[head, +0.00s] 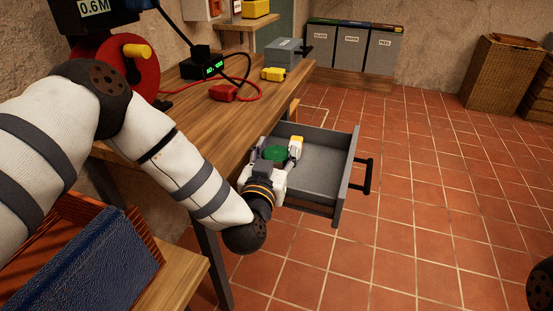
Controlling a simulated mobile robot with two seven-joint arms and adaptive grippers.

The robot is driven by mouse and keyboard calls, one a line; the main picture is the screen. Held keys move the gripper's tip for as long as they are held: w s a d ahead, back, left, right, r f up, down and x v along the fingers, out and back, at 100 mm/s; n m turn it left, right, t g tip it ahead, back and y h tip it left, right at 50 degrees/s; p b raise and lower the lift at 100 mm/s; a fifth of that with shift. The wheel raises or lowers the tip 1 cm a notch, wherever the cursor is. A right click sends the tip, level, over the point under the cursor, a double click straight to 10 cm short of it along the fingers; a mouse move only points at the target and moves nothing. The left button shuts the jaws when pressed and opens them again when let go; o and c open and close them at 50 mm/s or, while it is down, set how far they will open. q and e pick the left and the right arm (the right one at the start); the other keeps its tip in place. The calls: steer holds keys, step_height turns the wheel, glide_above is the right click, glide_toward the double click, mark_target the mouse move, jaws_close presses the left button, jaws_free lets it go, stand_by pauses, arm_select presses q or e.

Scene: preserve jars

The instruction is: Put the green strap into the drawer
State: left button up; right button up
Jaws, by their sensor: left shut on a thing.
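The green strap (275,153) is a small coiled bundle between the fingers of my left gripper (276,151). My left gripper is shut on the strap, over the left part of the open drawer (326,197). I cannot tell whether the strap touches the drawer floor. The drawer is grey with a black handle (362,177) and is pulled out from under the wooden workbench (215,97). The right part of the drawer floor that shows is bare; my gripper hides the left front part. My right gripper is not in view; only a dark piece of my arm shows at the lower right edge.
On the bench are a red clamp (222,92), a yellow clamp (273,74), a black meter with a green display (207,64) and a grey box (284,52). A blue binder-like thing (80,255) stands at the lower left. The tiled floor right of the drawer is clear.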

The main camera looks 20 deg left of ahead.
arm_select(q)
steer(key=shift+f, duration=1.4)
steer(key=o, duration=1.2)
steer(key=shift+c, duration=0.2)
steer(key=shift+r, duration=0.45)
steer(key=s+d+p, duration=0.1)
steer(key=s, duration=1.1)
steer(key=shift+r, duration=0.45)
steer(key=shift+d, duration=0.1)
